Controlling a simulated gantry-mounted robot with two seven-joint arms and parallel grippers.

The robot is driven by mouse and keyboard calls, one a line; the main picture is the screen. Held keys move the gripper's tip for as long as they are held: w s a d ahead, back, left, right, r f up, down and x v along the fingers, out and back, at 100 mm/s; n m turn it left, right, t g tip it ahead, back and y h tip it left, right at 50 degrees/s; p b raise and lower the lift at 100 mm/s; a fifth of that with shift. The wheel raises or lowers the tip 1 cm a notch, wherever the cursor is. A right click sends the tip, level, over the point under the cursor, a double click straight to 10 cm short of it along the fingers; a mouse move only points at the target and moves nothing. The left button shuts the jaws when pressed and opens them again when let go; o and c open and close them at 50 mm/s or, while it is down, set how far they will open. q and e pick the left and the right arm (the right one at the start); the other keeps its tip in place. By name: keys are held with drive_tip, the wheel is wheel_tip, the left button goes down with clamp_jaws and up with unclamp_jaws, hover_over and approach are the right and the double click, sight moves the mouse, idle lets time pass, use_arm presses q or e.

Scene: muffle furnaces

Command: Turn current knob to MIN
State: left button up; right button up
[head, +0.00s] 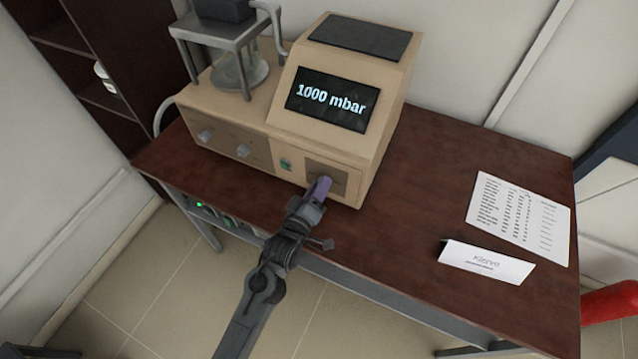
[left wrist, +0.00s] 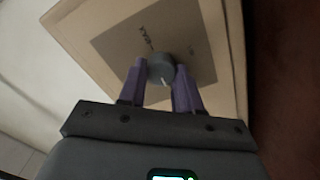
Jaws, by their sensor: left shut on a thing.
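The beige machine (head: 280,150) stands on the table, and its display (head: 332,100) reads "1000 mbar". In the left wrist view a grey round knob (left wrist: 161,68) sits on a darker panel (left wrist: 118,42) with small lettering, too blurred to read for certain. A light pointer mark shows on the knob. My left gripper (head: 320,188) reaches the panel at the machine's lower right front. In the left wrist view its purple fingers (left wrist: 160,82) are on both sides of the knob and shut on it. The gripper hides the knob in the head view. My right gripper is not in view.
A printed sheet (head: 520,215) and a folded name card (head: 486,262) lie on the brown table (head: 425,150) at right. A metal stand (head: 212,38) is at the machine's left.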

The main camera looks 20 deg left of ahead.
use_arm(q)
drive_tip(key=shift+n, duration=0.3)
drive_tip(key=o, duration=1)
drive_tip(key=shift+o, duration=0.2)
drive_tip(key=shift+s, duration=0.1)
drive_tip(key=s, duration=1)
drive_tip(key=shift+s+a+p, duration=0.3)
drive_tip(key=shift+p, duration=0.15)
